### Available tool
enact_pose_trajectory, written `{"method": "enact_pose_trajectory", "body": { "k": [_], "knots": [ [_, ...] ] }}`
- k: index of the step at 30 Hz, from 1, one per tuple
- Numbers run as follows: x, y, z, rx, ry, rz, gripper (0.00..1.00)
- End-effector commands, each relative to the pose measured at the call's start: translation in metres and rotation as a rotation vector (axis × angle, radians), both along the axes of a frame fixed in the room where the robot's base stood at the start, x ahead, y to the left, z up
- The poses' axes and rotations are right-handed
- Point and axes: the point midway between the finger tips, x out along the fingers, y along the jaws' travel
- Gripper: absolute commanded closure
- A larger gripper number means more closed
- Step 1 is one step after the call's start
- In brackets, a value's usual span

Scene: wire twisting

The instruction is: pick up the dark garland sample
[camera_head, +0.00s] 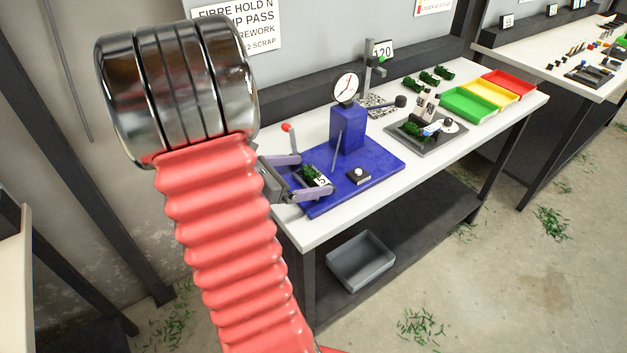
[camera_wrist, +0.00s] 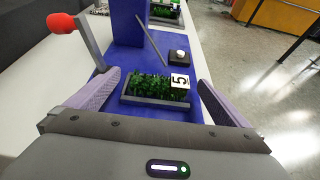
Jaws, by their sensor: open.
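The dark green garland sample (camera_head: 309,171) lies on the left part of the blue fixture plate (camera_head: 375,155), with a white tag marked 5 at its right end. In the wrist view the garland sample (camera_wrist: 150,87) sits in a shallow grey holder (camera_wrist: 155,101) between my fingers. My gripper (camera_head: 312,174) is open, its two purple-grey fingers on either side of the sample. In the wrist view my gripper (camera_wrist: 165,90) shows gaps between both fingers and the sample, and nothing is gripped.
A blue post with a dial gauge (camera_head: 345,87) and a red-knobbed lever (camera_wrist: 75,32) stand close by. A small black block with a white button (camera_head: 358,175) is on the plate. Green, yellow and red trays (camera_head: 470,104) and several other garlands (camera_head: 428,77) are further right.

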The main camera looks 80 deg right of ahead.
Motion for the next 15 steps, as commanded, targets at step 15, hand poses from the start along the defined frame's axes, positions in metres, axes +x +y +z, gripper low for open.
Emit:
{"method": "enact_pose_trajectory", "body": {
  "k": [15],
  "knots": [
    [-0.0057,-0.0066,-0.0035,0.0,0.0,0.001,0.0]
  ]
}}
